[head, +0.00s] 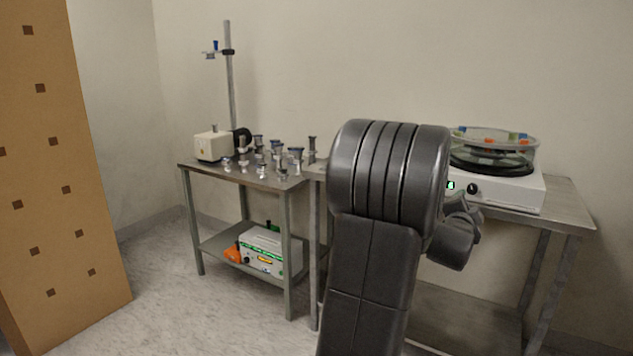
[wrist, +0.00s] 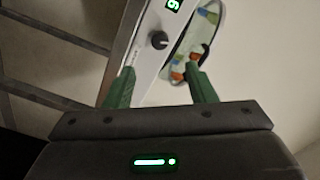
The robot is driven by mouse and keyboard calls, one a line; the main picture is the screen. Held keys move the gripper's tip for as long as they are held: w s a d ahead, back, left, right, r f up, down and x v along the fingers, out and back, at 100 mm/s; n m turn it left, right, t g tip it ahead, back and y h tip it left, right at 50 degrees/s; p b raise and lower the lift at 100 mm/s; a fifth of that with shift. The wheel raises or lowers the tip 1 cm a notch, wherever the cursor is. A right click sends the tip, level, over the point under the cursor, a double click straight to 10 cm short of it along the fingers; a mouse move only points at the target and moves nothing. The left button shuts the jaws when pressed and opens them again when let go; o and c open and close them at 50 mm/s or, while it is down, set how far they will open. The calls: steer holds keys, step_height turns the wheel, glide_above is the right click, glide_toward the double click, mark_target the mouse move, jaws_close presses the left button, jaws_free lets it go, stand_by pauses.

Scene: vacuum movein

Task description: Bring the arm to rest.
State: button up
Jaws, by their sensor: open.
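My arm stands in the middle of the head view, in front of the right-hand table, and hides part of it. In the wrist view my gripper (wrist: 161,88) is open, its two green fingers well apart with nothing held between them. Beyond the fingers is the front of a white device (wrist: 153,45) with a dark knob and a green display. The same white device (head: 515,192) stands on the right table in the head view. The gripper's fingers are hidden behind my arm in the head view.
A clear round chamber (head: 497,142) with coloured pieces sits on the white device. The left table (head: 222,174) holds several metal fittings, a cream pump unit (head: 213,146) and a tall stand (head: 229,85). A white box (head: 265,250) is on its lower shelf. A brown panel (head: 60,190) stands at left; floor between is clear.

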mark_target(472, 191)
steer(key=b+x, duration=0.1)
steer(key=x, duration=1)
steer(key=shift+w+f, duration=0.1)
steer(key=shift+w, duration=0.1)
steer(key=shift+w+r+n+p, duration=0.1)
steer(key=shift+r+n+p, duration=0.2)
steer(key=shift+p, duration=0.1)
steer(key=shift+n+p, duration=0.9)
steer(key=n+p, duration=0.4)
steer(key=p, duration=0.1)
steer(key=shift+n, duration=0.4)
steer(key=n+p, duration=0.6)
steer(key=p, duration=0.1)
steer(key=shift+d+p, duration=0.1)
steer(key=shift+p, duration=0.3)
steer(key=n+p, duration=0.2)
steer(key=shift+s+f+p, duration=0.2)
steer(key=shift+p, duration=0.1)
steer(key=shift+f+n, duration=0.1)
steer(key=shift+n, duration=0.3)
